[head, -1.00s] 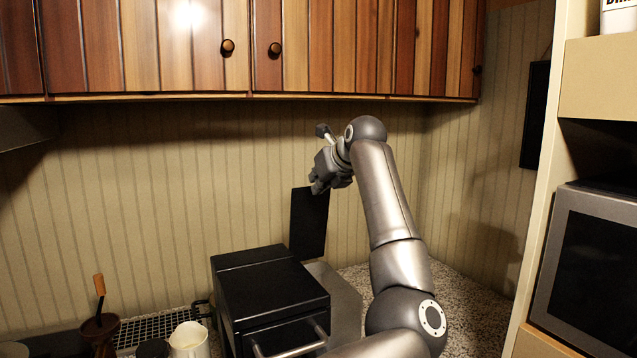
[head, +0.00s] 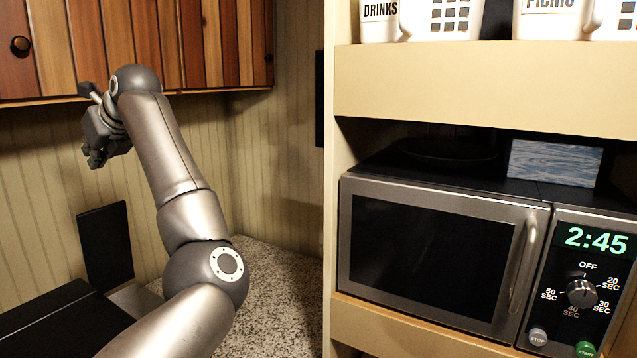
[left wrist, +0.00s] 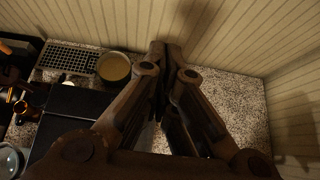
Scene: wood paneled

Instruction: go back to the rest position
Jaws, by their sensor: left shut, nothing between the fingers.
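My left gripper (head: 95,160) is at the left of the head view, at the end of my raised grey arm. It hangs below the wooden wall cabinets (head: 170,45), in front of the beige paneled wall. In the left wrist view its fingers (left wrist: 164,52) come together, shut and empty, above the speckled counter (left wrist: 225,80). My right gripper is in neither view.
A black appliance (head: 50,318) with an upright panel (head: 106,245) stands below the arm. At the right a microwave (head: 435,265) sits in a shelf unit (head: 480,85). The wrist view shows a round pot (left wrist: 114,67) beside a wire rack (left wrist: 68,57).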

